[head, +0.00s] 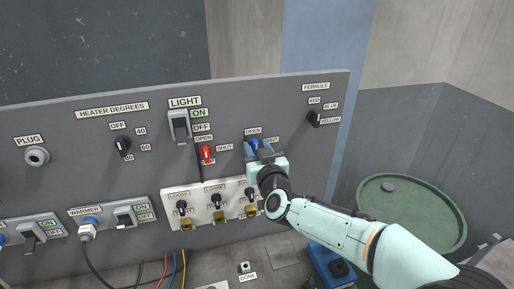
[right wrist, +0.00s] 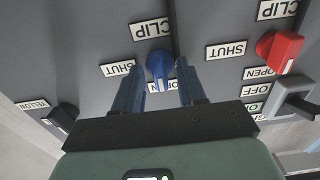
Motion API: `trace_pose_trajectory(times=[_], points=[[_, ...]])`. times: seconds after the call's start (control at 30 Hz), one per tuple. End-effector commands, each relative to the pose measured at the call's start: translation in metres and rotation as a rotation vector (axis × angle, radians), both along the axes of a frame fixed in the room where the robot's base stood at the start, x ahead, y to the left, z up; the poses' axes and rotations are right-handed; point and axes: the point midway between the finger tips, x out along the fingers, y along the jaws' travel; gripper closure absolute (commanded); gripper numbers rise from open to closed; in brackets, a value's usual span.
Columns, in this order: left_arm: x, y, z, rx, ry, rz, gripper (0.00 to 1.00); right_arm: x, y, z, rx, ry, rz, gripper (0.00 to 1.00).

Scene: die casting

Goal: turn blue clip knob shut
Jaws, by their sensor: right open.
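The blue clip knob (head: 253,145) is on the grey panel, right of the red clip knob. In the right wrist view, which is upside down, the blue knob (right wrist: 160,65) sits between my two blue fingers, its narrow end towards the OPEN label, which it partly covers. The SHUT label (right wrist: 118,68) is beside one finger. My right gripper (head: 261,154) is open in front of the panel, and it also shows in the right wrist view (right wrist: 159,75). A gap shows between the knob and each finger. My left gripper is out of view.
The red clip knob (head: 206,153) and light switch (head: 180,126) are to the left. The ferrule knob (head: 314,118) is to the right. Below is a white plate (head: 198,217) with small knobs. A green drum (head: 437,210) stands at right.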

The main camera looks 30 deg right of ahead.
Motion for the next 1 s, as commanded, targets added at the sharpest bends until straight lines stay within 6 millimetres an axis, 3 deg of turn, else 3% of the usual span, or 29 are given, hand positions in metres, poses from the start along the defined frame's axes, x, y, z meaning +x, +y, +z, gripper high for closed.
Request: trace_pose_trajectory(times=[0.17, 0.27, 0.3, 0.33, 0.73, 1.0], points=[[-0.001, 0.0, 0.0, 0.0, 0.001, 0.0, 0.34, 0.0, 0.0, -0.001, 0.0, 0.0, 0.0, 0.6], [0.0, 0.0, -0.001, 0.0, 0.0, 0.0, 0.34, 0.0, 0.0, -0.001, 0.0, 0.001, 0.001, 0.86], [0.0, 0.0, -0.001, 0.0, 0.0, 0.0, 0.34, 0.0, 0.0, -0.001, 0.0, 0.001, 0.001, 0.99], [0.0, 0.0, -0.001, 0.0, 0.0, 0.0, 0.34, 0.0, 0.0, -0.001, 0.0, 0.001, 0.001, 1.0], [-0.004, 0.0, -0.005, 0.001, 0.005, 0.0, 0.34, -0.001, 0.001, -0.001, 0.045, -0.011, 0.002, 1.0], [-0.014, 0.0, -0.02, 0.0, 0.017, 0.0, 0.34, -0.001, 0.0, -0.003, 0.213, -0.051, 0.002, 1.0]])
